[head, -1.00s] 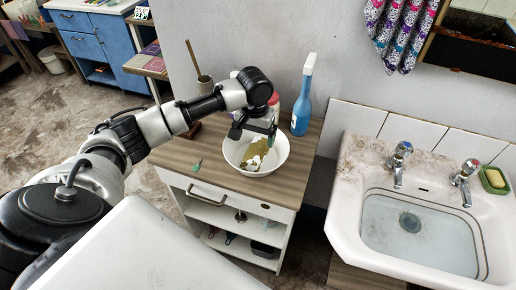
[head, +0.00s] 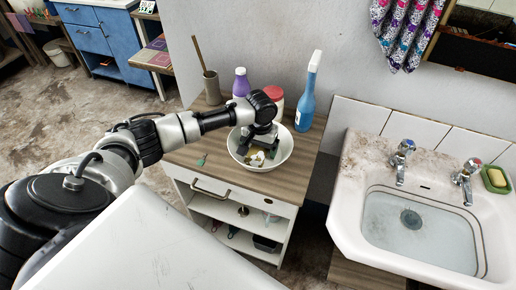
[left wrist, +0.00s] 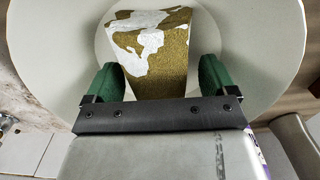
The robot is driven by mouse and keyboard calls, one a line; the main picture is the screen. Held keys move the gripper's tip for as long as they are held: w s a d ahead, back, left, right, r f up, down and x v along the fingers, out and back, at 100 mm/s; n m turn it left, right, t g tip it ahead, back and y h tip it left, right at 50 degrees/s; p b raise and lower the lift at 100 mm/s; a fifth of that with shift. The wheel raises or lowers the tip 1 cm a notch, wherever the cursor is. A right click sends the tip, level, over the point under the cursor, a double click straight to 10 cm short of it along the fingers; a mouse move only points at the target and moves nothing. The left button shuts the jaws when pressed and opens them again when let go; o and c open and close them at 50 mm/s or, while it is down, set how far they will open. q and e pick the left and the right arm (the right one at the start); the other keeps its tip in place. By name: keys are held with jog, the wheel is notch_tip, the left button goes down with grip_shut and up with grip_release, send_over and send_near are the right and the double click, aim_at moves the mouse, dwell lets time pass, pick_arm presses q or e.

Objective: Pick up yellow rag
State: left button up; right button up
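The yellow rag (left wrist: 172,50), mustard with white patches, lies in a white bowl (head: 285,154) on the wooden top of a small cabinet. It also shows in the head view (head: 258,156), mostly hidden by my left gripper. My left gripper (head: 257,152) reaches down into the bowl over the rag. In the left wrist view my left gripper (left wrist: 160,72) is open, its green fingers spread on both sides of the rag. The rag does not look gripped. My right gripper is not in view.
A sink (head: 345,215) stands at right.

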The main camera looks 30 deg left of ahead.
pick_arm(q)
jog(key=c, duration=0.9)
jog(key=shift+c, duration=0.6)
jog(key=shift+r, duration=0.1)
